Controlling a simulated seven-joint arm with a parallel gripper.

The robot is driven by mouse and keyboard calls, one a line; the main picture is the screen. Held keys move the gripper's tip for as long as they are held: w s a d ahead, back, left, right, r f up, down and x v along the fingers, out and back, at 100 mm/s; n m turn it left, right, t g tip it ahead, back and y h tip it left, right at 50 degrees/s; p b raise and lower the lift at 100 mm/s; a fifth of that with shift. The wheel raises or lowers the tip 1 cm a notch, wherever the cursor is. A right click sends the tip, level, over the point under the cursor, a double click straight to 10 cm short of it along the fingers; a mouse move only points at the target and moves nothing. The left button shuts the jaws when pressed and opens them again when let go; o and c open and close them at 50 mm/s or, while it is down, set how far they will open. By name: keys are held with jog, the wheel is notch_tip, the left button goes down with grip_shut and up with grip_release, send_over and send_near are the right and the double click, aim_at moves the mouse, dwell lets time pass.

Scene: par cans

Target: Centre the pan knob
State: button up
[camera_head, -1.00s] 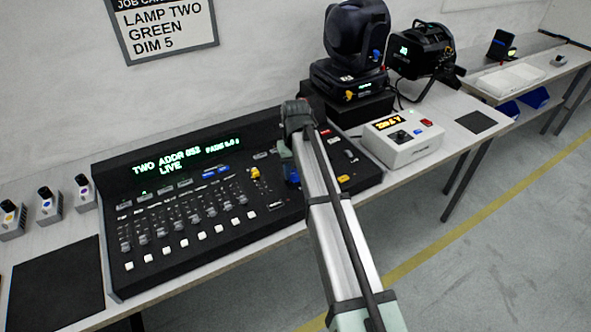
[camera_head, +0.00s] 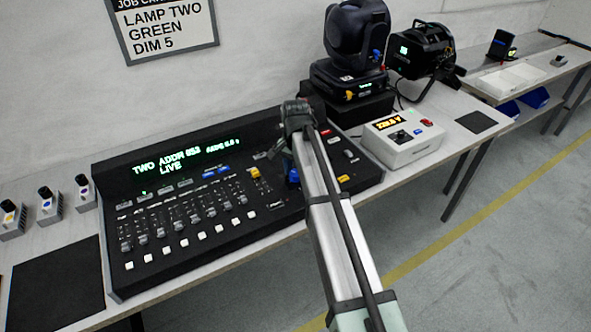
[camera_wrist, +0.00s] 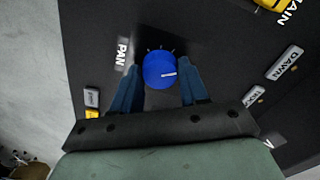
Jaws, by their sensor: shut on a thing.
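The blue pan knob (camera_wrist: 160,71) is round, with a white pointer line. It stands on the black console beside the white PAN label (camera_wrist: 122,54). In the wrist view the pointer lies towards the picture's right, and short tick marks fan out above the knob. My gripper (camera_wrist: 162,76) is shut on the knob, one dark blue finger on each side. In the head view my gripper (camera_head: 290,165) is over the right part of the console (camera_head: 185,240), and my arm hides part of the panel. The console's green display reads TWO, ADDR 053 and LIVE; its small right-hand text is blurred.
A black moving-head lamp (camera_head: 356,45) stands behind, with another black lamp (camera_head: 421,50) beside it. A white box (camera_head: 403,140) with an orange display sits right of the console. The job card (camera_head: 165,22) reads LAMP TWO, GREEN, DIM 5.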

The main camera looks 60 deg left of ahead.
aim_at(296, 173)
jog(key=m, duration=0.5)
jog(key=shift+m, duration=0.3)
dwell(0.4)
jog(key=o, duration=1.1)
jog(key=shift+c, duration=0.2)
notch_tip(296, 173, up, 14)
jog(key=shift+f, duration=0.1)
